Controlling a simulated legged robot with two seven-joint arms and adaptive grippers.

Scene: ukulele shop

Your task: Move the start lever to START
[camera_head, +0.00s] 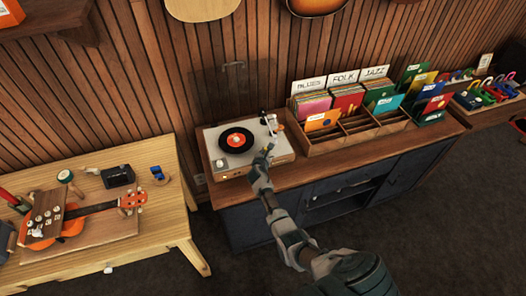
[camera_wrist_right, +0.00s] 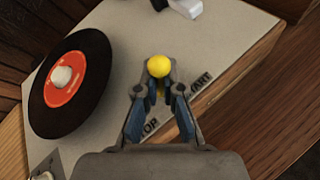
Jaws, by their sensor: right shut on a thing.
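The turntable (camera_head: 222,166) sits on the left end of the dark cabinet's wooden top, with a black record with an orange label (camera_head: 236,140) on its platter. The start lever's round yellow knob (camera_wrist_right: 159,66) stands between the fingertips of my right gripper (camera_wrist_right: 159,82), which is shut on it. The partly covered START label (camera_wrist_right: 202,86) lies right of the fingers, and the partly covered STOP label (camera_wrist_right: 149,128) lies below, between them. In the head view my right gripper (camera_head: 265,158) is at the turntable's right front corner. The lever's base is hidden. My left gripper is out of view.
The tonearm (camera_head: 270,123) is behind my right gripper. A wooden record rack (camera_head: 352,130) stands close to the turntable's right. A wooden workbench (camera_head: 150,225) with an orange ukulele (camera_head: 100,207) and small items is at the left.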

